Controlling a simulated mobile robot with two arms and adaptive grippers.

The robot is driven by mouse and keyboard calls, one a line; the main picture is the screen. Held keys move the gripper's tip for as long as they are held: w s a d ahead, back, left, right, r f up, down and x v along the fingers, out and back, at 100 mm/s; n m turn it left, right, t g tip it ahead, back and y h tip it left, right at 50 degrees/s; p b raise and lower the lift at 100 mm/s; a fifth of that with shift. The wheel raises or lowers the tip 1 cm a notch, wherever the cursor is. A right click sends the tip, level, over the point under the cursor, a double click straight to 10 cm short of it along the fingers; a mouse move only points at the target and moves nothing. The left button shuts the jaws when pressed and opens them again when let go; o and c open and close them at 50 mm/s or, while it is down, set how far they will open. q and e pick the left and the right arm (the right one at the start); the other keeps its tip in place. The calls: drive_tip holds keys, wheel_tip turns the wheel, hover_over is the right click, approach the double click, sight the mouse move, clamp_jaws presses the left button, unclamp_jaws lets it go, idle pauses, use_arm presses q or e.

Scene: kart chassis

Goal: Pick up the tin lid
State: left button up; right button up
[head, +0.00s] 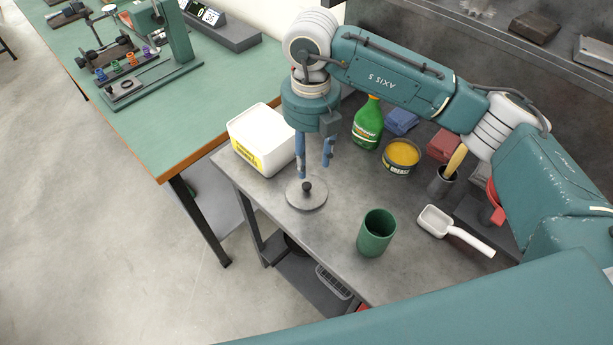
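The tin lid (306,201) is a flat grey disc with a dark knob on top. It lies on the grey metal table near the table's left edge. My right gripper (314,172) points down above it, with its two blue fingers apart. The fingertips are close above the knob, and no grip on it shows. An open tin (401,168) with yellow contents and a grease label stands farther back to the right. My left gripper is not in view.
A white tub (262,140) stands just left of the gripper, behind the lid. A green cup (374,238) and a white scoop (436,221) are to the right. A green bottle (367,127) stands at the back. The table (340,195) is clear right of the lid.

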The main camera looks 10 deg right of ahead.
sight(307, 184)
drive_tip(key=shift+s+a+f+p, duration=0.15)
drive_tip(key=shift+s+f, duration=0.1)
drive_tip(key=shift+f, duration=0.4)
drive_tip(key=shift+s+d+f+p, duration=0.1)
drive_tip(key=shift+s+f+p, duration=0.1)
drive_tip(key=shift+f, duration=0.4)
drive_tip(key=shift+w+f, duration=0.1)
drive_tip(key=shift+f, duration=0.25)
drive_tip(key=f+p, duration=0.1)
drive_tip(key=f, duration=0.2)
drive_tip(key=f+p, duration=0.1)
drive_tip(key=shift+a+f+p, duration=0.15)
drive_tip(key=shift+a+p, duration=0.15)
drive_tip(key=shift+a, duration=0.05)
drive_tip(key=shift+f, duration=0.2)
drive_tip(key=shift+w+f, duration=0.1)
drive_tip(key=shift+w, duration=0.05)
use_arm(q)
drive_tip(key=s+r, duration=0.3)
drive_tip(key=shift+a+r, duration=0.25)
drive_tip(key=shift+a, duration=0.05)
use_arm(e)
drive_tip(key=c, duration=0.8)
